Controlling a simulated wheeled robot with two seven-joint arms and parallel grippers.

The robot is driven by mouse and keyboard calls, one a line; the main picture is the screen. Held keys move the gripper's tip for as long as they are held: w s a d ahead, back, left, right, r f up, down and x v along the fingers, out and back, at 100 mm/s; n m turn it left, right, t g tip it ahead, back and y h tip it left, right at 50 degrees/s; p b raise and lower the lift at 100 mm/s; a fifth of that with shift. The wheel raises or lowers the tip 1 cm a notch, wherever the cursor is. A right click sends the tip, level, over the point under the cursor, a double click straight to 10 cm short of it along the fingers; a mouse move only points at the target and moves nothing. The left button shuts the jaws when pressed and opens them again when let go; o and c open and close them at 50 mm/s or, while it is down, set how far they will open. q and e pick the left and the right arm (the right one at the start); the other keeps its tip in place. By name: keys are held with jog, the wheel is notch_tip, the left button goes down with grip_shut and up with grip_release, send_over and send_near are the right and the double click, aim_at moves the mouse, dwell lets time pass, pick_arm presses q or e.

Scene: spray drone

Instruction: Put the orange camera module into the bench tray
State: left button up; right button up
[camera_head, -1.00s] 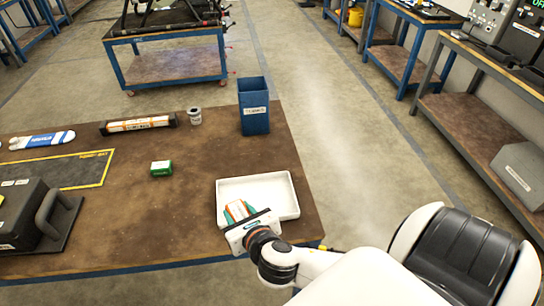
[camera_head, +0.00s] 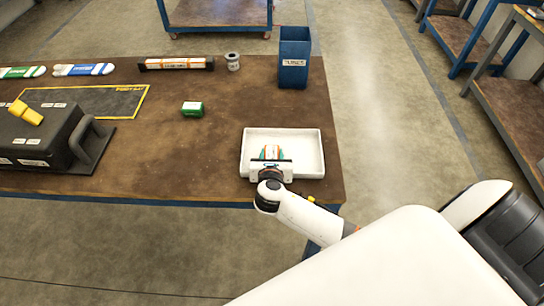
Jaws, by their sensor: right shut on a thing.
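The white bench tray (camera_head: 311,150) sits at the front right corner of the brown table. My right gripper (camera_head: 270,156) is over the left front part of the tray and points away from me. The gripper body hides the module's near side. I cannot tell whether the module touches the tray floor. My left gripper is not in view.
A green box (camera_head: 192,109) lies left of the tray. A blue bin (camera_head: 294,60) stands behind it, beside a grey spool (camera_head: 232,62) and a dark orange-labelled bar (camera_head: 176,64). A black case (camera_head: 45,135) is at left. The table between is clear.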

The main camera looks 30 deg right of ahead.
jog(key=shift+f, duration=0.25)
jog(key=o, duration=1)
jog(key=shift+f, duration=0.15)
jog(key=v, duration=1.2)
